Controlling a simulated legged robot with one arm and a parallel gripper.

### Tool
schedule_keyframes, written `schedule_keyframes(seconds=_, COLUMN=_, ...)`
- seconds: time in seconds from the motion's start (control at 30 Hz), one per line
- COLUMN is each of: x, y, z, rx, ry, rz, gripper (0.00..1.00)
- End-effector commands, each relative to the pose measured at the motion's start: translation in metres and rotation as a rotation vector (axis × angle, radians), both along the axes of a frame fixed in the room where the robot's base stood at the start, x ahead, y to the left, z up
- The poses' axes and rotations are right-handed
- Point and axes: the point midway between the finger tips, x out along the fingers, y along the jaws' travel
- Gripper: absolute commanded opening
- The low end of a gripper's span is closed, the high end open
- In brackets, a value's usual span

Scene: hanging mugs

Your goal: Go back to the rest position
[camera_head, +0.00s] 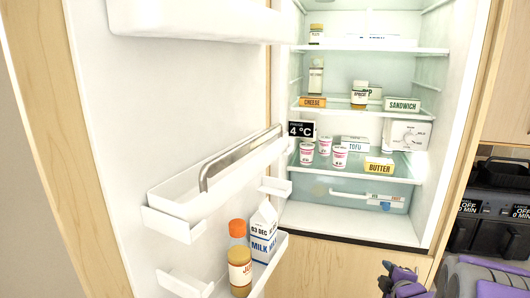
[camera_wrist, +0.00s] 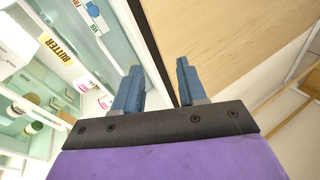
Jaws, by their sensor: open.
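My gripper (camera_wrist: 158,88) is open in the wrist view, with two blue fingers apart and nothing between them. In the head view, parts of my purple arm show at the lower right, in front of the wooden panel below the fridge. The fridge door (camera_head: 150,120) stands open at the left. The fridge interior (camera_head: 300,222) is lit, and my arm is outside it. In the wrist view the fingers point toward a light wooden panel (camera_wrist: 225,35) and the fridge's edge.
Inside are a butter box (camera_head: 379,167), a cheese box (camera_head: 312,102), a sandwich box (camera_head: 402,104), a tofu box (camera_head: 354,144) and several cups. A dark appliance (camera_head: 490,205) stands at the right.

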Motion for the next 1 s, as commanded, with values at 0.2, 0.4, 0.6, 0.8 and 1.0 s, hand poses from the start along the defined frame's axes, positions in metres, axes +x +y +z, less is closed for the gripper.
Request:
schedule_keyframes(seconds=0.2, x=-0.045, y=0.020, z=0.005, rx=0.171, ry=0.214, rz=-0.224, gripper=0.41)
schedule_keyframes(seconds=0.4, x=-0.108, y=0.049, z=0.006, rx=0.351, ry=0.400, rz=-0.460, gripper=0.41)
schedule_keyframes(seconds=0.6, x=-0.188, y=0.092, z=0.010, rx=0.525, ry=0.586, rz=-0.700, gripper=0.41)
schedule_keyframes(seconds=0.8, x=-0.279, y=0.144, z=0.017, rx=0.666, ry=0.786, rz=-0.932, gripper=0.41)
schedule_keyframes(seconds=1.0, x=-0.359, y=0.185, z=0.027, rx=0.729, ry=0.961, rz=-1.110, gripper=0.41)
